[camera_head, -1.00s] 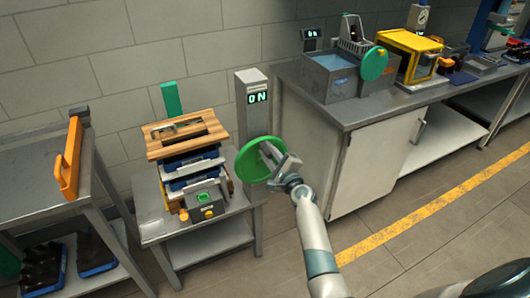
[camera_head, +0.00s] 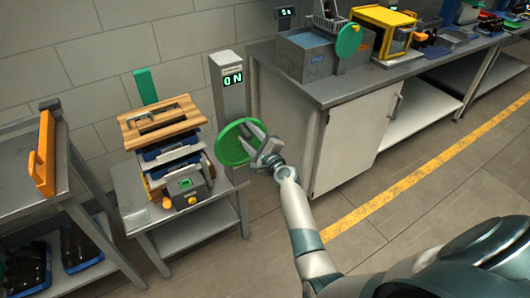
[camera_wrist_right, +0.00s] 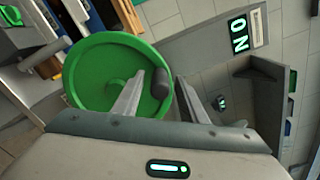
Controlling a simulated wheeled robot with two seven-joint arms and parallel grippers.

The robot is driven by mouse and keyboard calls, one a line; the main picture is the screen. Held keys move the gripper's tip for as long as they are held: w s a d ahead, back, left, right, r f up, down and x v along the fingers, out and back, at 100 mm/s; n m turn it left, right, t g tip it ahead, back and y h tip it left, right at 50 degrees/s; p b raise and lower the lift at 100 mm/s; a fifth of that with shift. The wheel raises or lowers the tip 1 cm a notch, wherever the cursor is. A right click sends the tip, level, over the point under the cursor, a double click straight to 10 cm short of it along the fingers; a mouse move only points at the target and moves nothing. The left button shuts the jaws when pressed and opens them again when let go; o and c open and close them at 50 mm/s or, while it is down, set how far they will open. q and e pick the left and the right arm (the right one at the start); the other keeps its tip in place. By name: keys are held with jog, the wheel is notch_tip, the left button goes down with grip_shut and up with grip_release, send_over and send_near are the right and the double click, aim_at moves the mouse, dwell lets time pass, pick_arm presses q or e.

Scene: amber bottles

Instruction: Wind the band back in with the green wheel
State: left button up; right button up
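A green wheel (camera_head: 236,143) stands at the right edge of the small grey table, in front of a grey post (camera_head: 229,100) with a lit "ON" display. The wheel also fills the left of the wrist view (camera_wrist_right: 95,75), with a dark handle knob (camera_wrist_right: 161,83) near its right rim. My right gripper (camera_head: 257,143) is at the wheel's right side. In the wrist view its two fingers (camera_wrist_right: 160,88) are spread, one on each side of the knob; a small gap shows on the right. I cannot make out the band. My left gripper is out of view.
Stacked cases with a wooden top (camera_head: 162,122) and a grey box with a yellow button (camera_head: 186,192) are on the small table (camera_head: 126,185). A counter (camera_head: 345,90) with another green wheel (camera_head: 349,40) is at right. Open floor lies in front.

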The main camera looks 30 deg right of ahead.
jog(key=s+b, duration=0.2)
jog(key=s, duration=1.4)
jog(key=shift+s+d, duration=0.35)
jog(key=shift+s, duration=0.05)
